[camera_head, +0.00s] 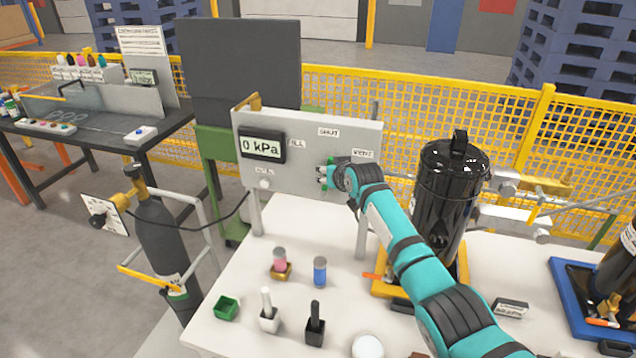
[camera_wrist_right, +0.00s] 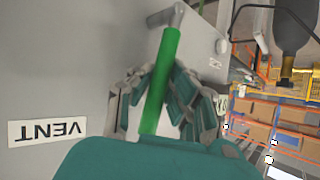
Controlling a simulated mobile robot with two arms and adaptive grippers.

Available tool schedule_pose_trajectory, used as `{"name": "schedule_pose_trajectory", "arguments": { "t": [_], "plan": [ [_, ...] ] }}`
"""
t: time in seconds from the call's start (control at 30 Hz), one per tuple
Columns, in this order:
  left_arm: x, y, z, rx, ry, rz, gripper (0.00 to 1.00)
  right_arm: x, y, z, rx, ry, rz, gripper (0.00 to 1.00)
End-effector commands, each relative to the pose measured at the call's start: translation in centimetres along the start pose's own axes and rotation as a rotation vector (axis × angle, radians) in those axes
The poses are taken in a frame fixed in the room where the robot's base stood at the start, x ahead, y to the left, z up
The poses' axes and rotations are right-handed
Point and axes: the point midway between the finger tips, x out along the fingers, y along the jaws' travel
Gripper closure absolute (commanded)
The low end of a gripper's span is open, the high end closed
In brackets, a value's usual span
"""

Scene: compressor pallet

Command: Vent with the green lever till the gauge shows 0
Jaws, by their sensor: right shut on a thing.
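The gauge (camera_head: 262,146) on the grey panel (camera_head: 300,180) reads 0 kPa in the head view. The panel carries labels including SHUT and VENT (camera_head: 363,153). The green lever (camera_wrist_right: 160,80) shows in the right wrist view, fixed to a grey metal stem at its upper end. My right gripper (camera_wrist_right: 157,88) is shut on the green lever, with a finger on each side of it. In the head view, my right gripper (camera_head: 328,174) is at the panel's right part, and it hides most of the lever. The VENT label (camera_wrist_right: 47,131) also shows in the right wrist view. My left gripper is not in view.
Small vials (camera_head: 320,271), a green box (camera_head: 226,307) and other small items sit on the white table (camera_head: 245,285). A dark gas cylinder (camera_head: 163,235) stands left of the table.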

Motion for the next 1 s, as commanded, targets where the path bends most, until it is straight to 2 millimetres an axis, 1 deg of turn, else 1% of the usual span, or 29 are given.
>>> {"name": "schedule_pose_trajectory", "arguments": {
  "t": [0.03, 0.1, 0.17, 0.23, 0.37, 0.5, 0.63, 0.87, 0.9, 1.0],
  "plan": [
    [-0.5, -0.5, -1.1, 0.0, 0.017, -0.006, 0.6, 0.0, -0.2, -0.1, -0.021, -0.02, 0.01, 1.0],
    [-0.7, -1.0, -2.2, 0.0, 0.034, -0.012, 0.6, 0.0, -0.2, -0.1, -0.046, -0.04, 0.026, 1.0],
    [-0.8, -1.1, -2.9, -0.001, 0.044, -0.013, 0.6, 0.1, -0.2, -0.1, -0.062, -0.054, 0.038, 1.0],
    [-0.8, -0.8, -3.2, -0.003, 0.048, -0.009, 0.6, 0.2, -0.3, -0.1, -0.079, -0.067, 0.049, 1.0],
    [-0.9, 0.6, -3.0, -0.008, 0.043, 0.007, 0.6, 0.3, -0.4, 0.0, -0.1, -0.085, 0.064, 1.0],
    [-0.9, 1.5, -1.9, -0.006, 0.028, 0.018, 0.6, 0.4, -0.4, 0.1, -0.11, -0.093, 0.071, 1.0],
    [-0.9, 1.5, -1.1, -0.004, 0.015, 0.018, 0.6, 0.4, -0.4, 0.1, -0.113, -0.095, 0.073, 1.0],
    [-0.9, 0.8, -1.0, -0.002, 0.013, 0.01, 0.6, 0.4, -0.3, 0.1, -0.113, -0.095, 0.073, 1.0],
    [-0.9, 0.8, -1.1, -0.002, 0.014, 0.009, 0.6, 0.4, -0.3, 0.1, -0.113, -0.095, 0.073, 0.84],
    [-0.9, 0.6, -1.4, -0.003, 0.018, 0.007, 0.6, 0.4, -0.4, 0.1, -0.112, -0.094, 0.073, 0.71]
  ]
}}
